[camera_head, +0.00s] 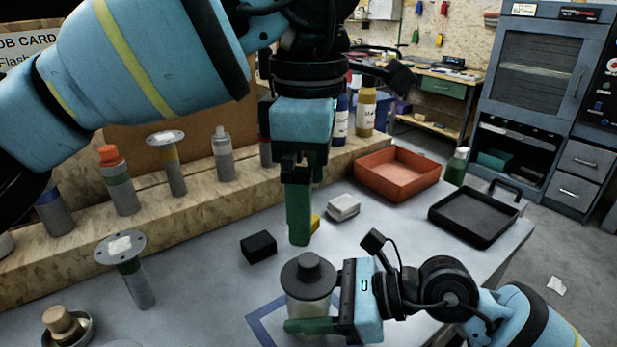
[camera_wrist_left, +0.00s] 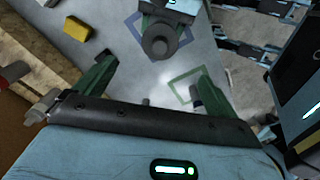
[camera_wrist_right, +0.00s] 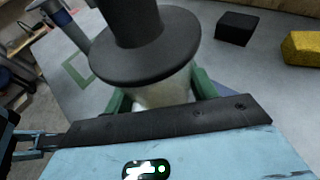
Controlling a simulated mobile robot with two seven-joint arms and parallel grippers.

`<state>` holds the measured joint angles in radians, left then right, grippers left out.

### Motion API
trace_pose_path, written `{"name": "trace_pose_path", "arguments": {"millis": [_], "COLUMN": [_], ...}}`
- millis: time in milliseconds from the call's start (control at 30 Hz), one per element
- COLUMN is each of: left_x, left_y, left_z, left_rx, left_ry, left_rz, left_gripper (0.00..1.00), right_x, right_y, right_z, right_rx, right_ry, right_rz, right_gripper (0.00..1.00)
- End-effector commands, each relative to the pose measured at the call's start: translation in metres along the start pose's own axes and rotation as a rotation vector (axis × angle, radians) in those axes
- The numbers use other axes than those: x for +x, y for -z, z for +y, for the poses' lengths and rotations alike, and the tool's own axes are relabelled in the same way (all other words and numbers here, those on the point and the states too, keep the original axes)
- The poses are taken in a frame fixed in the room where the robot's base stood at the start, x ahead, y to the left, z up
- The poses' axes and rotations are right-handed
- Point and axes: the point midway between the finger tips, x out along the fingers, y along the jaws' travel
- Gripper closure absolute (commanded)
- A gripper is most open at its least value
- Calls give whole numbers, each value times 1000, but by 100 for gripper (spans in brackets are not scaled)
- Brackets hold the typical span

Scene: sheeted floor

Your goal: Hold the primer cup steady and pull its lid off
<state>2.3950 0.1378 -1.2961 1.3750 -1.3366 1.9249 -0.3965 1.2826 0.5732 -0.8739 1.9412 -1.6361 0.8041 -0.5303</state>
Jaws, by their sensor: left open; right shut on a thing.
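The primer cup (camera_head: 306,304) is a pale, clear cup standing upright on the grey sheeted surface. Its dark grey lid (camera_head: 307,273), with a round knob on top, sits on it. My right gripper (camera_head: 310,312) is shut around the cup body from the right, below the lid. In the right wrist view the lid (camera_wrist_right: 150,62) hides most of the cup (camera_wrist_right: 168,90) between the green fingers. My left gripper (camera_head: 299,225) points down, open and empty, above and behind the lid. In the left wrist view the lid (camera_wrist_left: 158,40) lies beyond the open fingers, apart from them.
A black block (camera_head: 258,247), a yellow block (camera_wrist_left: 76,29) and a pale stack (camera_head: 343,207) lie behind the cup. An orange tray (camera_head: 397,155) and a black tray (camera_head: 440,207) stand back right. Flanged posts and bottles line the left and back. A blue outline (camera_head: 262,329) marks the surface.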

Motion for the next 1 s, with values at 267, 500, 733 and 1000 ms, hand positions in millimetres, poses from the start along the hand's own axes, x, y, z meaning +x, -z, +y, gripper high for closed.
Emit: {"name": "trace_pose_path", "arguments": {"millis": [267, 500, 733, 1000], "left_x": [43, 82, 107, 114], "left_y": [1, 1, 0, 0], "left_z": [0, 0, 0, 0], "left_rx": [-2, -2, -3, -3], "left_ry": [4, 3, 2, 0], "left_rz": [1, 0, -1, 0], "left_gripper": [4, 4, 4, 4], "right_x": [0, 0, 0, 0], "right_y": [0, 0, 0, 0], "right_z": [0, 0, 0, 0], "right_rx": [0, 0, 0, 0], "right_ry": [0, 0, 0, 0], "right_rz": [0, 0, 0, 0], "right_gripper": [84, 84, 84, 84]}}
